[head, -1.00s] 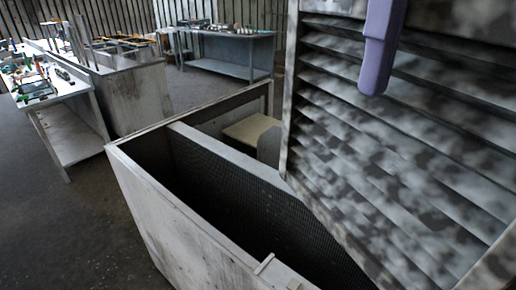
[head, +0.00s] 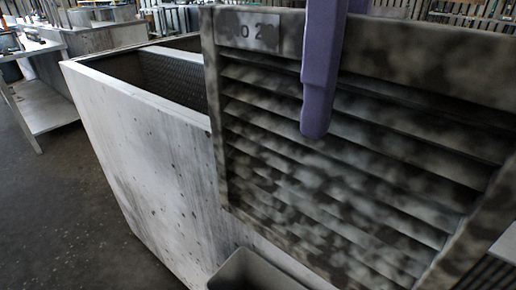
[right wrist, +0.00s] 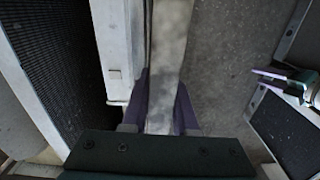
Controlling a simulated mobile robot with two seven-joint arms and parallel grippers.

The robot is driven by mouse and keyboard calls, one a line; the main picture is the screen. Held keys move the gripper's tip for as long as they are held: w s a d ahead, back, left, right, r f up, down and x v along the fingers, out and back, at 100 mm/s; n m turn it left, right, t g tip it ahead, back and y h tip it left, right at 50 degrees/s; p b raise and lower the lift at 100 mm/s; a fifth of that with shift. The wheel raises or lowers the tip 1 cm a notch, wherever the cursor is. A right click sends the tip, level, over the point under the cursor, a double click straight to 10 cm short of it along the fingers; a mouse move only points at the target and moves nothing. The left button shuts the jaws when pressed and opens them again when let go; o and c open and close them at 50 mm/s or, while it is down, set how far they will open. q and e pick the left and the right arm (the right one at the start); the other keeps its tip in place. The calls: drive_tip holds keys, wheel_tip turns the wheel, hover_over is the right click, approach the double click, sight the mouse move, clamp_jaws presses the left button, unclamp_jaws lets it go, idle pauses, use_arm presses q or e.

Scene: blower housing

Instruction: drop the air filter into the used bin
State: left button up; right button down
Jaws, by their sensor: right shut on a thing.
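The air filter is most likely the large, dirty, louvered panel (head: 350,170) with a worn plate at its top left, filling the right of the head view. My right gripper (head: 316,128) is shut on it; one purple finger shows in front of its louvers. In the right wrist view, the two purple fingers (right wrist: 161,112) sit on either side of the panel's pale edge (right wrist: 170,50). A grey open container (head: 248,268) shows partly at the bottom of the head view, below the panel; I cannot tell if it is the used bin. My left gripper (right wrist: 275,78) shows small in the right wrist view.
The white housing (head: 150,150), open at the top with dark mesh inside, stands left of and behind the panel. A workbench (head: 40,100) stands at far left. Bare floor (head: 60,220) lies at the lower left.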

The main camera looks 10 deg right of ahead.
use_arm(q)
wheel_tip(320, 180, down, 8)
drive_tip(key=b, duration=0.6)
use_arm(e)
wheel_tip(320, 180, down, 28)
drive_tip(key=shift+a+f+n, duration=0.15)
drive_tip(key=shift+a+n, duration=0.05)
drive_tip(key=shift+n, duration=0.1)
use_arm(q)
drive_tip(key=shift+w, duration=0.1)
use_arm(e)
drive_tip(key=shift+s, duration=0.1)
use_arm(q)
drive_tip(key=shift+d+f+b, duration=0.1)
drive_tip(key=shift+f+b, duration=0.7)
drive_tip(key=shift+f, duration=0.1)
use_arm(e)
drive_tip(key=shift+f, duration=0.65)
drive_tip(key=c, duration=0.7)
unclamp_jaws()
use_arm(q)
drive_tip(key=shift+r, duration=0.15)
use_arm(e)
drive_tip(key=shift+r, duration=0.15)
